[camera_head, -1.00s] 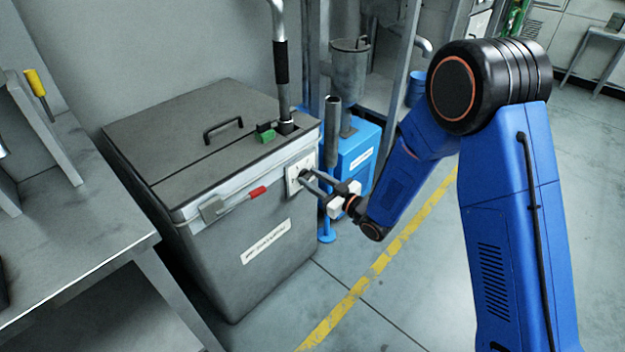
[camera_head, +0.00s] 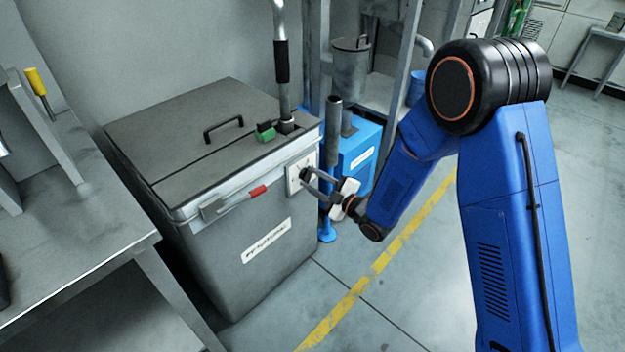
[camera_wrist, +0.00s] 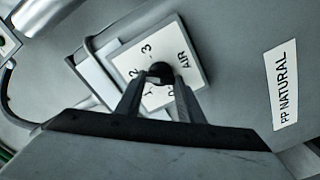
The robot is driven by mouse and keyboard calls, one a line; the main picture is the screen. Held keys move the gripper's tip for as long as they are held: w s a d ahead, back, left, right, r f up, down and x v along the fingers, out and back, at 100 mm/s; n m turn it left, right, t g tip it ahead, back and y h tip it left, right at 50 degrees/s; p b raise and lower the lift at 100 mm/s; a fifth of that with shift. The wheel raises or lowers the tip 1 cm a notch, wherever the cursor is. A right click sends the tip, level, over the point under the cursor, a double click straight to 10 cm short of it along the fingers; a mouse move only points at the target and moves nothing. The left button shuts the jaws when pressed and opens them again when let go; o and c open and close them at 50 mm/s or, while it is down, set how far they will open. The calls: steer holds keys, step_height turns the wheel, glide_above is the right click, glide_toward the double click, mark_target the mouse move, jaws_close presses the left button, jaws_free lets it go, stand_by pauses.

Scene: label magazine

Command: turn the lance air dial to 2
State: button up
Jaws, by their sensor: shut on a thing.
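The lance air dial is a dark round knob (camera_wrist: 160,70) on a white square plate (camera_wrist: 178,38) marked AIR with the digits 3, 2 and 1 around it. The plate (camera_head: 294,185) also shows on the front of the grey bin (camera_head: 225,265), near its right edge. My gripper (camera_head: 306,180) reaches it from the right. In the wrist view, my gripper (camera_wrist: 161,78) has its two fingers shut on the knob, one on each side. The fingers hide part of the plate's lower edge. I cannot tell which digit the knob points at.
A red-tipped latch (camera_head: 257,191) lies left of the plate. A label (camera_wrist: 284,84) reads PP NATURAL. A lance pipe (camera_head: 281,65) stands on the lid beside a green block (camera_head: 265,134). A blue unit (camera_head: 360,150) stands close behind my gripper.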

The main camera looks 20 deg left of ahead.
steer(key=shift+f+n, duration=0.1)
steer(key=shift+n, duration=0.5)
steer(key=o, duration=1.1)
steer(key=shift+c, duration=0.2)
steer(key=shift+d, duration=0.15)
